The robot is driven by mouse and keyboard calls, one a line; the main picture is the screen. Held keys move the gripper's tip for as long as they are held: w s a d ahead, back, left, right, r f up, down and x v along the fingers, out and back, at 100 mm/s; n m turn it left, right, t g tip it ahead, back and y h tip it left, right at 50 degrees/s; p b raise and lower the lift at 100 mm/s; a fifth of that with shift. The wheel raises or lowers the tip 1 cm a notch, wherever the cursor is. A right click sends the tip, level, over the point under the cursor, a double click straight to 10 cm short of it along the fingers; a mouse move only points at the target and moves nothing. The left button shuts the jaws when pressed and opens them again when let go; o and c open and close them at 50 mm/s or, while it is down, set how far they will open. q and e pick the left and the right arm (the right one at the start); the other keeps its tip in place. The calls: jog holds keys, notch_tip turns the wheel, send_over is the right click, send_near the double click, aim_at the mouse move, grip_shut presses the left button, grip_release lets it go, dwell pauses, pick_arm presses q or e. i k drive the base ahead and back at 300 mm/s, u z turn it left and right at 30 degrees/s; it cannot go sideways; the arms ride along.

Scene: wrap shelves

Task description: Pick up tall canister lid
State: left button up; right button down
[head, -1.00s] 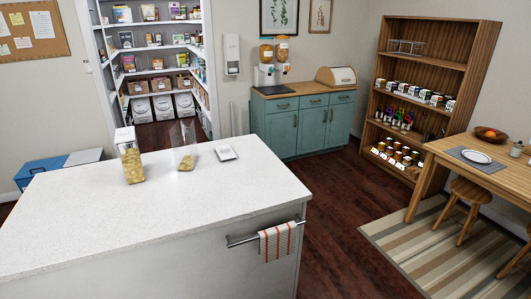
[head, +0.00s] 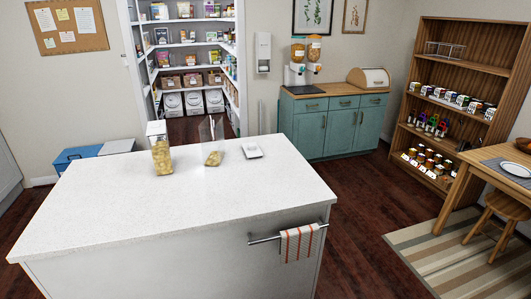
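A tall clear canister (head: 161,157) with yellowish contents stands upright on the white island, left of its middle at the back. A white lid (head: 156,128) sits on its top. A second clear container (head: 212,150), open at the top with a little yellowish food at its bottom, stands to its right. A flat white square lid (head: 252,150) lies on the counter right of that container. I cannot tell for certain which container it fits. Neither of my grippers is in view.
The white island top (head: 170,215) is bare at the front and right. A striped towel (head: 298,243) hangs on its front rail. Behind stand a teal cabinet (head: 335,128) and pantry shelves. A wooden shelf (head: 468,65) and table (head: 470,172) are at the right.

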aim_at(251, 154)
jog(key=z, duration=1.45)
jog(key=i, duration=4.3)
jog(key=u, duration=3.25)
jog(key=i, duration=1)
jog(key=u, duration=0.05)
